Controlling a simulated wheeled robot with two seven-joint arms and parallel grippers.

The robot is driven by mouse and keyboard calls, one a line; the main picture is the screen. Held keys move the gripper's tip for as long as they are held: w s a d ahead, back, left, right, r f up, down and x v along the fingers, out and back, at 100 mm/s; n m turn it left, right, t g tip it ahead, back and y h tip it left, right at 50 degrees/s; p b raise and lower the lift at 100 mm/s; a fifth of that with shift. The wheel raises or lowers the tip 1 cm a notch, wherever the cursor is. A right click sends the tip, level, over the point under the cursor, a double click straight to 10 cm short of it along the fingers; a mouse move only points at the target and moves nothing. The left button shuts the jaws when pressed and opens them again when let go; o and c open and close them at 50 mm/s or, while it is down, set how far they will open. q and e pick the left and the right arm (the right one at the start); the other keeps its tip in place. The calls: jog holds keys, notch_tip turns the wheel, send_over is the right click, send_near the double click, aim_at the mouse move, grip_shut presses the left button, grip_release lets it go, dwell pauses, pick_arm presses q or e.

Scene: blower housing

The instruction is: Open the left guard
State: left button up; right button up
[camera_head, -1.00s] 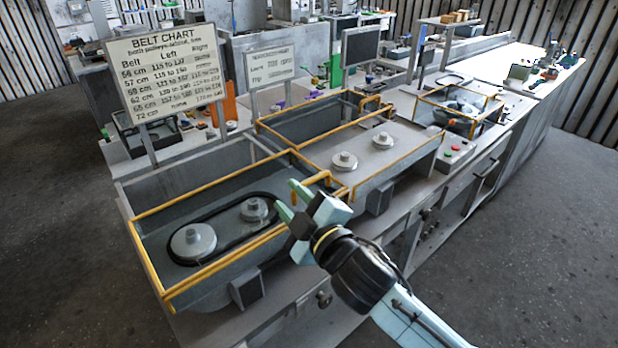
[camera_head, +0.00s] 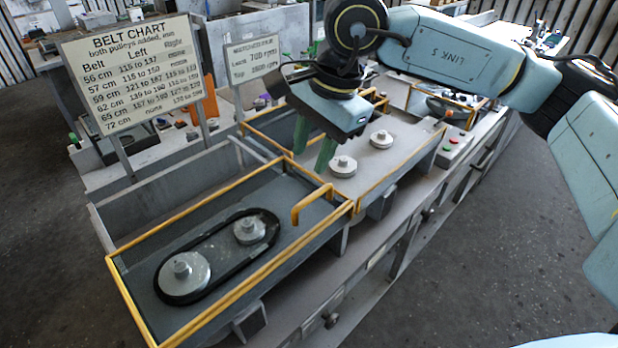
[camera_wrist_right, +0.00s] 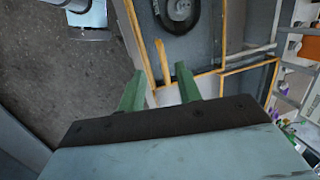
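The left guard (camera_head: 232,306) is a yellow-edged frame lying flat over the left bay. Its yellow handle (camera_head: 312,200) rises near the bay's right end. Under it, a black belt (camera_head: 210,229) runs around a large pulley (camera_head: 183,277) and a smaller pulley (camera_head: 249,230). My right gripper (camera_head: 313,148) points down above and behind the handle in the head view, its green fingers apart and empty. In the right wrist view the handle (camera_wrist_right: 162,62) shows beyond and between the open fingertips (camera_wrist_right: 161,80); it looks apart from them. My left gripper is not in view.
The neighbouring bay (camera_head: 402,170) has a yellow rim and two bare pulleys. A belt chart (camera_head: 133,68) and a smaller sign (camera_head: 252,58) stand behind the bays. A control box with buttons (camera_head: 455,146) sits to the right. The floor in front is clear.

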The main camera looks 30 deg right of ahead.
aim_at(314, 195)
jog(key=shift+h, duration=0.7)
jog(key=w+f, duration=0.1)
jog(key=f, duration=0.3)
jog(key=w+d+f+p, duration=0.1)
jog(key=f, duration=0.3)
jog(key=w+d+f+p, duration=0.1)
jog(key=f, duration=0.3)
jog(key=shift+w, duration=0.1)
jog(key=shift+c, duration=0.2)
grip_shut()
jog(key=shift+d, duration=0.1)
